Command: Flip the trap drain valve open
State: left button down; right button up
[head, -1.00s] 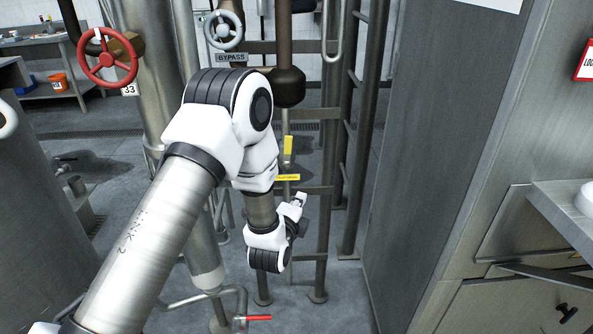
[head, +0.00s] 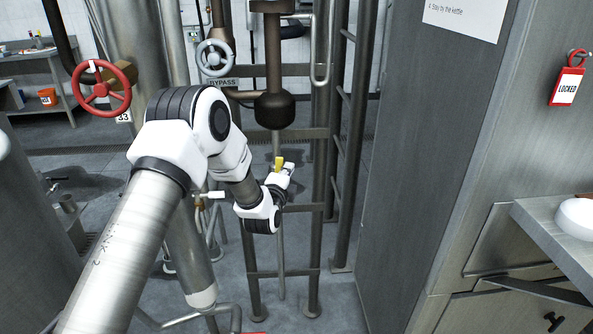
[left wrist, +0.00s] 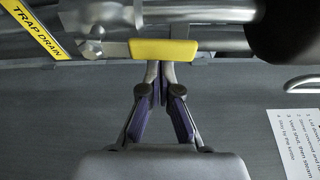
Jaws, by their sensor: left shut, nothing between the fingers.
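The trap drain valve handle (head: 279,163) is a yellow lever that stands upright in the head view. In the left wrist view the yellow handle (left wrist: 163,49) runs along the grey pipe behind it, with its metal pivot end to the left. A yellow TRAP DRAIN label (left wrist: 35,28) is at upper left there. My left gripper (head: 291,168) is shut and empty, right beside the handle. In the left wrist view its fingertips (left wrist: 160,68) meet at the handle's lower edge; I cannot tell whether they touch it. My right gripper is not in view.
A dark bulbous trap body (head: 274,110) hangs on the pipe above the handle. A ladder-like metal frame (head: 319,190) surrounds the pipe. A red handwheel (head: 101,89) and a grey BYPASS wheel (head: 215,58) are to the left. A tall steel cabinet (head: 420,150) closes off the right.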

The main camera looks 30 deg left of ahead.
pick_arm(q)
jog(key=shift+s+a, duration=0.1)
jog(key=shift+s, duration=0.05)
jog(key=shift+s+a+r+n+b, duration=0.1)
jog(key=shift+s+a+n+b, duration=0.15)
jog(key=shift+a+n+b, duration=0.3)
jog(key=shift+d+t, duration=0.15)
jog(key=shift+t, duration=0.15)
